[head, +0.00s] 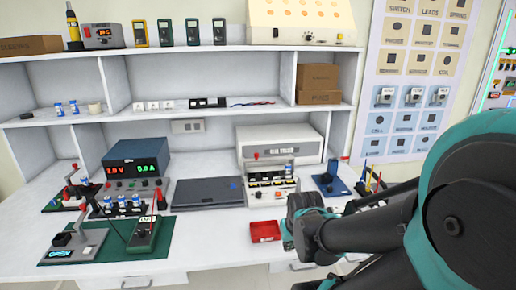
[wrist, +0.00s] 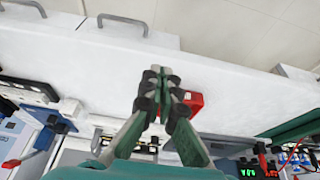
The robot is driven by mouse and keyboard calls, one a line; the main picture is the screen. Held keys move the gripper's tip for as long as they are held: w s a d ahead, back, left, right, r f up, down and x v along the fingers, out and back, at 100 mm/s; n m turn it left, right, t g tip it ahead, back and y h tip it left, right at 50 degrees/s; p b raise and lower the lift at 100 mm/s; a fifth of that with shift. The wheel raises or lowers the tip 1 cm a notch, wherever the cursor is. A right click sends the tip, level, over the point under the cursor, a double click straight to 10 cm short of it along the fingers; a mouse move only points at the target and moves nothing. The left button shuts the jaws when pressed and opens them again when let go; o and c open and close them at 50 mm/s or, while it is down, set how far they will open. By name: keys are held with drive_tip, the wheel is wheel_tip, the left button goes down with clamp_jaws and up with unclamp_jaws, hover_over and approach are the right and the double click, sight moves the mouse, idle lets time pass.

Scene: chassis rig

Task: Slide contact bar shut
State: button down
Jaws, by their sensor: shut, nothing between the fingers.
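A grey base (head: 80,243) with a black knob, a red lever and a lit "OPEN" sign (head: 58,254) lies on the green mat (head: 170,243) at the front left of the bench. I cannot tell for sure which part is the contact bar. My gripper (wrist: 160,80) is shut and empty in the wrist view. In the head view my gripper (head: 290,230) is over the bench front, right of the red tray (head: 265,231), far to the right of the grey base. The tray shows behind my fingers in the wrist view (wrist: 195,100).
A green meter (head: 143,234) stands beside the grey base. A power supply (head: 136,163), a dark flat panel (head: 207,193) and a chassis unit (head: 271,185) line the back. The bench front between the mat and the red tray is clear.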

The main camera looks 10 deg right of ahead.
drive_tip(key=w+r, duration=0.5)
drive_tip(key=w, duration=0.5)
drive_tip(key=w+a+r, duration=0.1)
drive_tip(key=w+r, duration=0.3)
drive_tip(key=w, duration=0.6)
drive_tip(key=w+r, duration=0.5)
drive_tip(key=w, duration=0.5)
drive_tip(key=n, duration=0.2)
approach(253, 145)
drive_tip(key=s, duration=0.1)
drive_tip(key=s+r, duration=0.1)
drive_tip(key=shift+s+r+y, duration=0.2)
drive_tip(key=shift+s+y, duration=0.1)
drive_tip(key=shift+s, duration=0.1)
drive_tip(key=x, duration=1)
drive_tip(key=shift+s, duration=0.15)
drive_tip(key=shift+s+d+f, duration=0.1)
drive_tip(key=shift+s+d, duration=0.05)
drive_tip(key=shift+s, duration=0.85)
drive_tip(key=shift+s+d+f, duration=0.1)
drive_tip(key=shift+s+d, duration=0.05)
drive_tip(key=shift+s, duration=0.85)
